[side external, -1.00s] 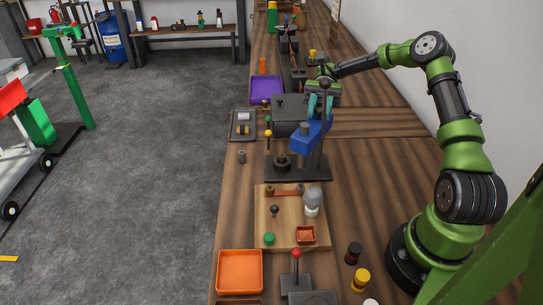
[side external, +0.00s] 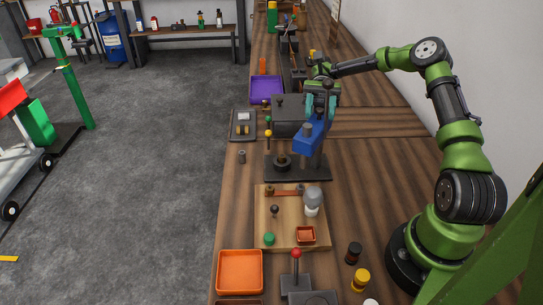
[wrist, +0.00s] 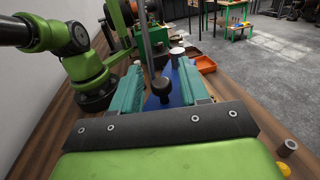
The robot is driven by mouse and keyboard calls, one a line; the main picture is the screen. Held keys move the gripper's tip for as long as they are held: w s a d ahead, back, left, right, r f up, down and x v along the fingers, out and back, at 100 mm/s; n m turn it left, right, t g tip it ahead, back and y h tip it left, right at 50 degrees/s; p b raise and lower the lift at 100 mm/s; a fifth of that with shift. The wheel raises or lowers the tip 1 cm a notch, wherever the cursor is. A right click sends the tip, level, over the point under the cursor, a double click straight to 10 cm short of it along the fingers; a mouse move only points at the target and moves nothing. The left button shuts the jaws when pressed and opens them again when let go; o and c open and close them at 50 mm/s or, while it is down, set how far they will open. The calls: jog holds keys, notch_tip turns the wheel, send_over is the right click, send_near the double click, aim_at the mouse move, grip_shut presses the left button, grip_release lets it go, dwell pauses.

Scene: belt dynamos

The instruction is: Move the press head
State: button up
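The press stands on a dark base (side external: 290,172) on the workbench. Its blue press head (side external: 309,138) is tilted, with a grey cylinder on its top. The blue head also shows beyond my fingers in the wrist view (wrist: 153,103). My gripper (side external: 319,113) is above the head, its teal fingers pointing down. In the wrist view my gripper (wrist: 159,66) has its fingers apart on either side of a dark knob and rod (wrist: 160,84). Gaps show beside the knob. Whether a finger touches the head is hidden.
A wooden board (side external: 269,219) with small parts and a bulb lies in front of the press. An orange tray (side external: 240,272) and a red-knobbed lever (side external: 296,254) are nearer. A purple tray (side external: 267,89) and a grey tray (side external: 243,125) lie beyond. Bench space right of the press is clear.

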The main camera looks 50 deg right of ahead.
jog(key=shift+v, duration=0.9)
jog(key=shift+w+f, duration=0.1)
jog(key=shift+w, duration=0.05)
jog(key=shift+w+d, duration=0.15)
jog(key=shift+d, duration=0.35)
notch_tip(320, 180, up, 7)
jog(key=shift+r, duration=0.15)
